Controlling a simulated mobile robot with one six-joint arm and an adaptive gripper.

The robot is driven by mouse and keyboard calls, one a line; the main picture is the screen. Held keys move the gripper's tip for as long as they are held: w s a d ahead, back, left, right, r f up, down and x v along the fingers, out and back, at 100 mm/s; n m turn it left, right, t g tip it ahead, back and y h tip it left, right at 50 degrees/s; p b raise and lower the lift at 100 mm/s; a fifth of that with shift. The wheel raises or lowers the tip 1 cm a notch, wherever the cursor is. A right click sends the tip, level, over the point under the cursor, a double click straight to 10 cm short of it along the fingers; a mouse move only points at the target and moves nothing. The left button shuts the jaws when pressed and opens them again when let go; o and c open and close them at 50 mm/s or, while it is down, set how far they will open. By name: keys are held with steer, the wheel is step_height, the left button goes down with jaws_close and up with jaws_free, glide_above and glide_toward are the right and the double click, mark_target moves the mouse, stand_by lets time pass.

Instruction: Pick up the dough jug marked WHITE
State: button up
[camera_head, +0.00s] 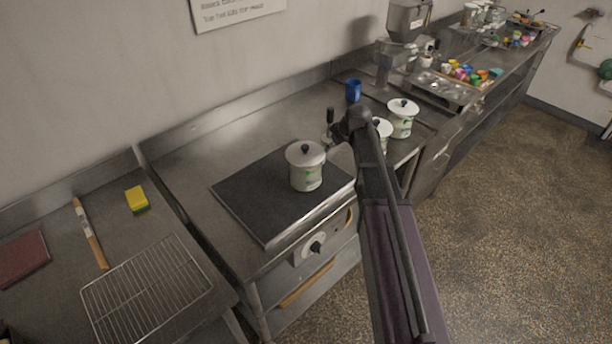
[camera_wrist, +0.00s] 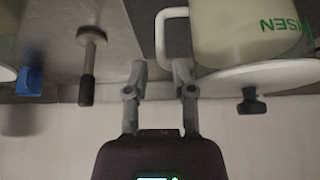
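A white lidded jug (camera_head: 306,172) with a black lid knob and green lettering stands on the dark hot plate. In the wrist view, which is upside down, what looks like the same jug (camera_wrist: 235,32) shows at the right, its pale handle (camera_wrist: 161,40) facing the fingers; its lettering is only partly in view. Two similar jugs stand right of the arm, one in the open (camera_head: 401,122) and one partly hidden by my arm (camera_head: 383,131). I cannot read WHITE on any of them. My gripper (camera_wrist: 160,75) has its fingers apart, close to the handle; I see no grip.
A black-handled tool (camera_wrist: 88,70) and a blue cup (camera_head: 353,90) are behind the gripper. The hot plate (camera_head: 245,195) has bare room left of the jug. A wire rack (camera_head: 150,285), a yellow sponge (camera_head: 137,198) and a wooden-handled tool (camera_head: 90,235) lie left.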

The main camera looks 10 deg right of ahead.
steer(key=shift+f, duration=0.15)
steer(key=shift+b+x, duration=2.4)
steer(key=shift+x, duration=0.3)
jaws_close()
